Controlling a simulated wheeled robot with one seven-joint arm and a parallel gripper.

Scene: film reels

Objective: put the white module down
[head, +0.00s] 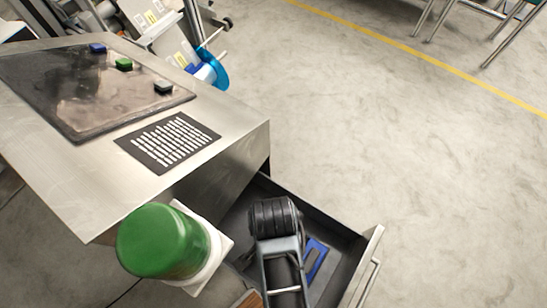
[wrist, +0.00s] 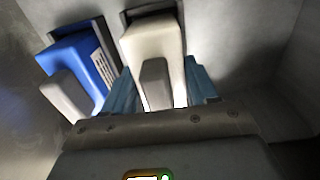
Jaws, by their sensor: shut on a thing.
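In the wrist view, my gripper (wrist: 160,88) has its two blue fingers on either side of the white module (wrist: 148,45) and is shut on it. The module has a grey block on its near side. Its far end is at a dark-edged recess (wrist: 136,12); I cannot tell whether it rests on anything. My fingertips and the white module cannot be made out in the head view.
A blue module (wrist: 77,58) with a grey block stands close left of the white one. The head view shows an open drawer (head: 345,232) beside a metal cabinet (head: 235,135). Several small blocks (head: 124,64) lie on its dark top panel (head: 75,85).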

